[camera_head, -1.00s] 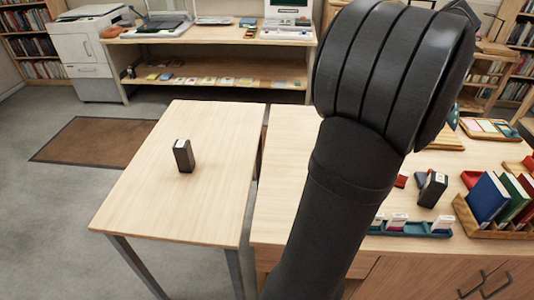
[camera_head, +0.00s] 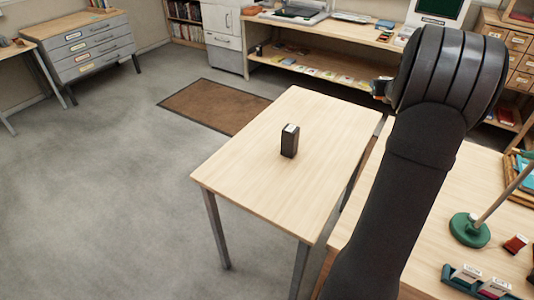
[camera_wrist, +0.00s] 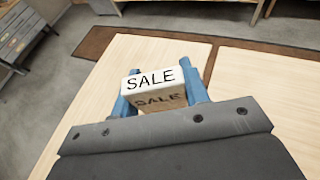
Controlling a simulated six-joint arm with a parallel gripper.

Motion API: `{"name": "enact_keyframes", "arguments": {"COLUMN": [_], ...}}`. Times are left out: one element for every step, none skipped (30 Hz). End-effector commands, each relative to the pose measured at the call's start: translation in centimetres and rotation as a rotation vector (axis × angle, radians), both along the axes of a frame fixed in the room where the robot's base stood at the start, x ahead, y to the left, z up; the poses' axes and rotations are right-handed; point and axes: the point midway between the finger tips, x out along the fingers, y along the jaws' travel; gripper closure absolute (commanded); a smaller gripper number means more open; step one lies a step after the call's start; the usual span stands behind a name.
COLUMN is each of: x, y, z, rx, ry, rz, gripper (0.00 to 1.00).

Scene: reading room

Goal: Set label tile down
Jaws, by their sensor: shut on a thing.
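In the wrist view, a pale label tile (camera_wrist: 152,79) with "SALE" in black letters is held between the blue fingers of my gripper (camera_wrist: 157,87). The fingers are shut on its two ends. The tile is over a pale wooden tabletop; its height above it is hard to tell. In the head view, my gripper (camera_head: 380,88) shows only as a small part beside the dark wrist, and the tile cannot be made out clearly there.
A small wooden table (camera_head: 250,185) bears one upright dark block (camera_head: 289,143) with a white top; the rest is clear. A green lamp base (camera_head: 469,230) and a label rack (camera_head: 470,283) are on the desk at right. A brown mat (camera_head: 212,105) lies on the floor.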

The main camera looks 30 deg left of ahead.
Motion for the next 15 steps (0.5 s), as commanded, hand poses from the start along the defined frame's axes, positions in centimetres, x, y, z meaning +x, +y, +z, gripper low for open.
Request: {"name": "enact_keyframes", "arguments": {"x": [-0.6, -0.9, -1.5, -1.9, -2.4, -3.1, -3.6, -4.2, -5.0, -5.7, -6.4, -7.4, -8.2, -8.9, -10.0], "y": [2.9, 4.4, 6.4, 7.9, 9.3, 11.3, 12.7, 14.1, 16.0, 17.4, 18.7, 20.5, 21.9, 23.2, 24.9], "z": [-1.2, -1.8, -2.7, -3.3, -3.9, -4.7, -5.3, -5.9, -6.7, -7.3, -7.9, -8.7, -9.3, -9.9, -10.7], "rx": [0.001, 0.001, 0.001, 0.002, 0.002, 0.002, 0.000, 0.001, 0.001, 0.000, 0.000, 0.000, 0.000, 0.000, 0.000], "ry": [0.004, 0.004, 0.005, 0.004, 0.004, 0.005, 0.004, 0.003, 0.004, 0.004, 0.004, 0.004, 0.004, 0.004, 0.004], "rz": [0.045, 0.068, 0.101, 0.125, 0.149, 0.181, 0.206, 0.229, 0.262, 0.287, 0.311, 0.344, 0.370, 0.392, 0.425], "gripper": [0.82, 0.82, 0.82, 0.82, 0.82, 0.82, 0.82, 0.82, 0.82, 0.82, 0.82, 0.82, 0.82, 0.82, 0.82]}}
